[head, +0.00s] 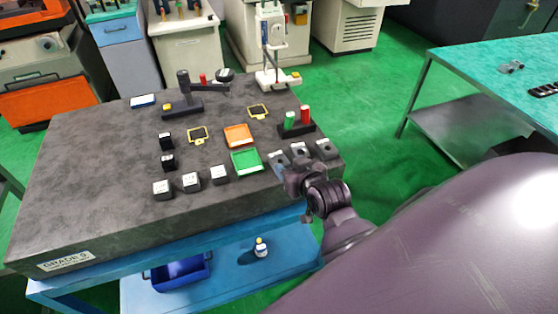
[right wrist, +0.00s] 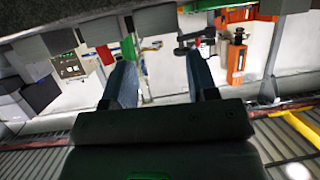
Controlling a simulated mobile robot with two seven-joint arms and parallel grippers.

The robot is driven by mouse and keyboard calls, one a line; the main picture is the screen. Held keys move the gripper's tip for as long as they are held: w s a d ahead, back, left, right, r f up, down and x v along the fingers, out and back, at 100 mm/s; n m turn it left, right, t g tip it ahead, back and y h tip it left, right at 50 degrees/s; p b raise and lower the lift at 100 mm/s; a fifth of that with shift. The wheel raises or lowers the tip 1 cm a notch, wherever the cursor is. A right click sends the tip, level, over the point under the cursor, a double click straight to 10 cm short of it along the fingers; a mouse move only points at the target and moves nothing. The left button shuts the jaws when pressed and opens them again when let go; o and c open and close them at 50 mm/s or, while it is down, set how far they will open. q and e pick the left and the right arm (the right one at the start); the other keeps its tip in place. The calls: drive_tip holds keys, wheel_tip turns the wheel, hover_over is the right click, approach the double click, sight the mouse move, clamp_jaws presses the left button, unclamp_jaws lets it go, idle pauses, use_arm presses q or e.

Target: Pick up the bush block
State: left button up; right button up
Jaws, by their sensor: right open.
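Several small dark blocks with pale labels stand on the dark granite plate (head: 100,160). I cannot read the labels, so I cannot tell which is the bush block. Three greyer blocks with dark round marks on top stand at the right front edge: a left one (head: 278,158), a middle one (head: 300,152) and a right one (head: 325,149). My right gripper (head: 292,172) is at that edge, just in front of the left and middle blocks and partly covering them. In the right wrist view its two fingers (right wrist: 163,84) are apart with nothing between them. My left gripper is not in view.
An orange tray (head: 238,135) and a green tray (head: 246,160) lie mid-plate. A stand with green and red cylinders (head: 297,123) is behind the grey blocks. A gauge stand (head: 183,95) is at the back. The plate's left part is clear.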

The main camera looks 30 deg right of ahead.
sight(279, 158)
drive_tip(key=shift+p+x, duration=0.3)
drive_tip(key=shift+x, duration=2.75)
drive_tip(key=shift+a+f, duration=0.1)
drive_tip(key=shift+f, duration=0.05)
drive_tip(key=shift+s, duration=0.1)
drive_tip(key=c, duration=0.9)
